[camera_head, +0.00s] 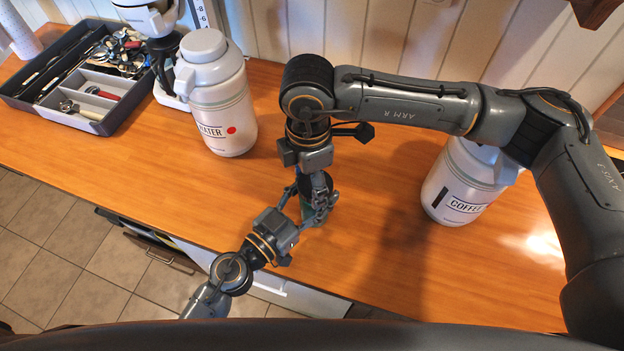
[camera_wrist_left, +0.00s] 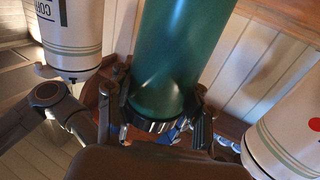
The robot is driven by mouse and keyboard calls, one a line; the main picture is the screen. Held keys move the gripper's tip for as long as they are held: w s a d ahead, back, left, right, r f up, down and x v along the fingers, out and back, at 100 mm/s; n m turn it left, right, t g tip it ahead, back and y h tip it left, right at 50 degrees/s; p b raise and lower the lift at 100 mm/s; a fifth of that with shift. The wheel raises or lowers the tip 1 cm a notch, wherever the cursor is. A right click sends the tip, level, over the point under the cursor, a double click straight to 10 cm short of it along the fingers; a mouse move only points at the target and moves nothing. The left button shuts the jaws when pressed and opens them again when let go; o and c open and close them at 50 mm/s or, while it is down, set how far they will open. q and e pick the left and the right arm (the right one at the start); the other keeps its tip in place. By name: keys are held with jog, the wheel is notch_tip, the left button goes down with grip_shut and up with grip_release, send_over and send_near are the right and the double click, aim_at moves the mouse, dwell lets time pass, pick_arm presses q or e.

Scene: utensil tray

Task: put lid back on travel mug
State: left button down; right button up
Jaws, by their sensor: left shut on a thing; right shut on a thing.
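The green travel mug (camera_head: 314,213) is mostly hidden by my grippers in the head view. In the left wrist view its green body (camera_wrist_left: 168,55) is large and near. A dark ribbed ring (camera_wrist_left: 155,125), which looks like the lid, shows at the body's lower end in that picture; I cannot tell whether it is seated. My left gripper (camera_head: 300,205) is shut on the mug from the side, with its fingers (camera_wrist_left: 155,112) on either side of it. My right gripper (camera_head: 318,192) comes down from above and is shut at the mug's top, probably on the lid; its grip is hidden.
The white water jug (camera_head: 228,115) stands left of the mug and the white coffee jug (camera_head: 455,185) stands right. A utensil tray (camera_head: 95,122) is at the far left. The wooden counter (camera_head: 130,160) is clear around the mug. Its front edge is near.

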jog(key=m, duration=0.3)
jog(key=shift+w, duration=0.15)
jog(key=o, duration=0.9)
jog(key=shift+o, duration=0.2)
jog(key=shift+r, duration=2.25)
